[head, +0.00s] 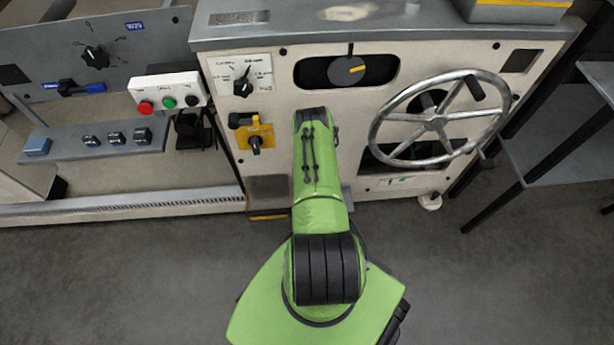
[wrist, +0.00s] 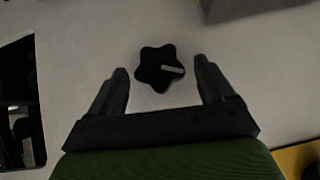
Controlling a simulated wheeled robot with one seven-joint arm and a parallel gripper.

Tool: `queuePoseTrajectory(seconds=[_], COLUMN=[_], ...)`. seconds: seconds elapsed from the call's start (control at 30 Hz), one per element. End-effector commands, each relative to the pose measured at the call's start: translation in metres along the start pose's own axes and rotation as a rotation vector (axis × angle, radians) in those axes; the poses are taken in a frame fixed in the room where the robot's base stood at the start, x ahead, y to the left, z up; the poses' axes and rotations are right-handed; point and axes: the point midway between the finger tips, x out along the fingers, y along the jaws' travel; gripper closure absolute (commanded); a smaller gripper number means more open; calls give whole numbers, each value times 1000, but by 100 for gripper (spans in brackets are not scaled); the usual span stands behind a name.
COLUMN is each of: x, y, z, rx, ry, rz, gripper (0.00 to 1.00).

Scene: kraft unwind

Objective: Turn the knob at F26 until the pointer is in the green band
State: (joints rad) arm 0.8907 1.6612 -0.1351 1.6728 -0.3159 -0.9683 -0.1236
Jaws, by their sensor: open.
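A black star-shaped knob (wrist: 160,69) with a pale pointer line shows in the wrist view on a plain cream panel. Its pointer line lies to the right, nearly level. My gripper (wrist: 161,66) is open, with one finger on each side of the knob and a gap to both. I cannot tell how far the fingertips are from the panel. In the head view my green arm hides this knob and the gripper. I see no green band around it and cannot read F26 on any label.
In the head view a spoked handwheel (head: 436,121) stands right of my arm, before a dark opening. A yellow plate with a black handle (head: 256,138) is to the left, below a dial knob (head: 242,87). A slot with another knob (head: 347,71) sits above.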

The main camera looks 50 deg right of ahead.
Motion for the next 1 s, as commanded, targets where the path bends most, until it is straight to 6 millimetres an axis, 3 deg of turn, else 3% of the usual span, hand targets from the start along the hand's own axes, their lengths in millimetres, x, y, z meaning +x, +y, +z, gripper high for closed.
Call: queuePoseTrajectory(seconds=[0.23,0.6,1.0], x=[2,1,1], y=[0,0,3], z=[-1,0,0], rx=[0,0,56], ry=[-1,0,0], rz=[0,0,-56], gripper=[18,74,74])
